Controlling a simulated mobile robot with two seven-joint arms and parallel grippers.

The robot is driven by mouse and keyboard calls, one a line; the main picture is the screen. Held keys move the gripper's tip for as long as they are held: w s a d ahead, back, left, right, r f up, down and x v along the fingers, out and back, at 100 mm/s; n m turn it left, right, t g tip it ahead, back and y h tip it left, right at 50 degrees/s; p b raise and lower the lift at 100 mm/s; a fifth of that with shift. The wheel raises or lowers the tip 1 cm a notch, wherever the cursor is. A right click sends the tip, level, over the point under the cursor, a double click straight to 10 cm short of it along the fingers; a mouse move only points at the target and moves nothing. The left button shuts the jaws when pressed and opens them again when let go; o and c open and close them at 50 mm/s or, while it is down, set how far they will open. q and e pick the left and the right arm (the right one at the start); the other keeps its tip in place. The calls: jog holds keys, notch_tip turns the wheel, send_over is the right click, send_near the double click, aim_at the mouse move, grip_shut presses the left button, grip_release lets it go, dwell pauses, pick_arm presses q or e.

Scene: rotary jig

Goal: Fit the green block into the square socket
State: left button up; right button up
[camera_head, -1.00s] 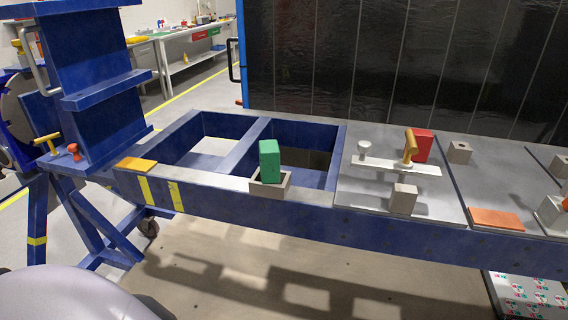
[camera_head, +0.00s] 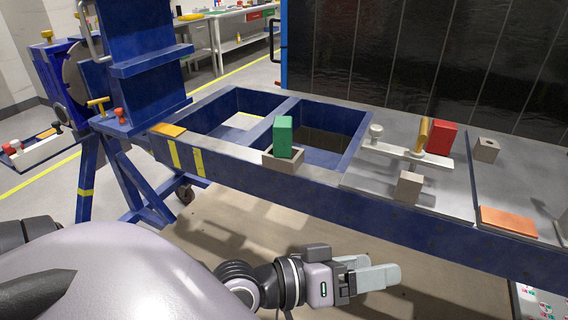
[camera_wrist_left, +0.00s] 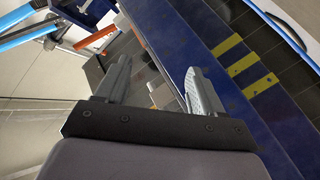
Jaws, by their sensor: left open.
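The green block (camera_head: 283,136) stands on end in the grey square socket (camera_head: 284,160) on the front rail of the blue frame. Its lower end is hidden behind the socket's walls, so I cannot tell how deep it sits. My left gripper (camera_head: 382,276) is in front of the frame and below its top, right of the block and apart from it. Its fingers are open and empty; they also show spread in the left wrist view (camera_wrist_left: 160,84). My right gripper is out of view.
The blue frame's front rail (camera_head: 232,163) lies between my left gripper and the frame's top. Right of the socket are a grey block (camera_head: 408,188), a clamp bar with a yellow handle (camera_head: 422,134), a red block (camera_head: 441,138) and an orange plate (camera_head: 508,221).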

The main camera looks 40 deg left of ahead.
aim_at(283, 118)
pick_arm(q)
jog(key=w+a+r+n+t+y, duration=0.1)
jog(key=a+r+n+t+y, duration=0.25)
jog(key=r+n+t, duration=0.4)
jog(key=w+a+r+n+t+y, duration=0.1)
jog(key=a+r+n+t+y, duration=0.3)
jog(key=r+n, duration=0.55)
jog(key=w+a+r+n+g+y, duration=0.1)
jog(key=a+r+n+g+y, duration=0.15)
jog(key=a+n+y, duration=0.95)
jog(key=a+f+n+g, duration=0.1)
jog(key=f+n+g, duration=0.1)
jog(key=n+g, duration=0.1)
jog(key=w+a+f+n+g+y, duration=0.1)
jog(key=f+n+g, duration=0.1)
jog(key=n, duration=0.3)
jog(key=w+a+f+n+g, duration=0.1)
jog(key=f+n+g, duration=0.2)
jog(key=f+n, duration=0.1)
jog(key=shift+a+n+g+y, duration=0.1)
jog(key=shift+n+g+y, duration=0.2)
jog(key=shift+n, duration=0.1)
jog(key=shift+w+f, duration=0.1)
jog(key=shift+f, duration=0.2)
jog(key=shift+w+a+f, duration=0.1)
jog(key=shift+w, duration=0.05)
jog(key=shift+p+x, duration=0.8)
jog(key=shift+x, duration=2.65)
jog(key=shift+f, duration=0.15)
grip_shut()
